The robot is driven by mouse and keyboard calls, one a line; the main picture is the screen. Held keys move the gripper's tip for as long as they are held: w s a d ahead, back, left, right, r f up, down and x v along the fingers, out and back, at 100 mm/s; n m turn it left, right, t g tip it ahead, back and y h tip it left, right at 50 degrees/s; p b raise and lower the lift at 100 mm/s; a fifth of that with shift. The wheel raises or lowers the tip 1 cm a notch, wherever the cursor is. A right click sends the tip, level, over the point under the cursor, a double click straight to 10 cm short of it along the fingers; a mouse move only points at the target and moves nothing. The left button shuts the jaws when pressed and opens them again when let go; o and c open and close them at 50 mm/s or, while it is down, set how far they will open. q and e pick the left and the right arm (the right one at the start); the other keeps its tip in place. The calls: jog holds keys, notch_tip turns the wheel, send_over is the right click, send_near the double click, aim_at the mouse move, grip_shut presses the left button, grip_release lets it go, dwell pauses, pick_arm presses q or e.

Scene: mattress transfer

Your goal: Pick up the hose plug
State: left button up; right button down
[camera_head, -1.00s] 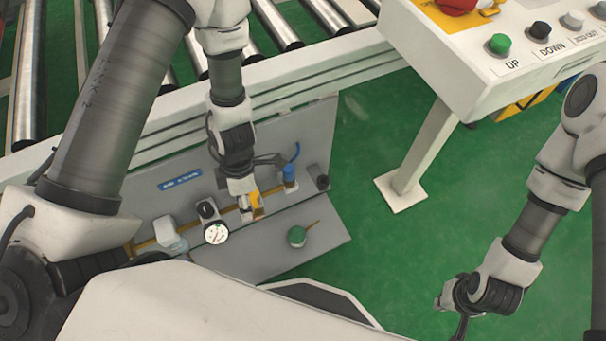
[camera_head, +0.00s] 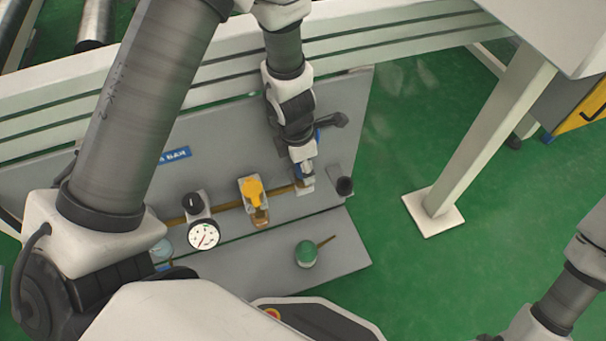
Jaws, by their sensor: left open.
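The hose plug (camera_head: 304,169) is a small blue fitting at the right end of the brass pipe on the grey panel. My left gripper (camera_head: 304,174) comes down from above and covers most of it. Only small blue parts show at the fingers and behind the wrist. The left gripper is open, with its fingers at the plug; I cannot tell whether they touch it. My right arm shows at the lower right, but its gripper is out of the picture.
Left of the plug stand a yellow valve (camera_head: 253,190), a black knob (camera_head: 193,203) and a round gauge (camera_head: 203,236). A black cup-shaped part (camera_head: 345,186) is to the right. A white post (camera_head: 490,140) stands farther right.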

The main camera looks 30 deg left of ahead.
pick_arm(q)
jog(key=shift+r, duration=0.1)
grip_shut()
jog(key=shift+r, duration=0.1)
notch_tip(320, 180, up, 28)
jog(key=p, duration=2.4)
jog(key=shift+p, duration=0.4)
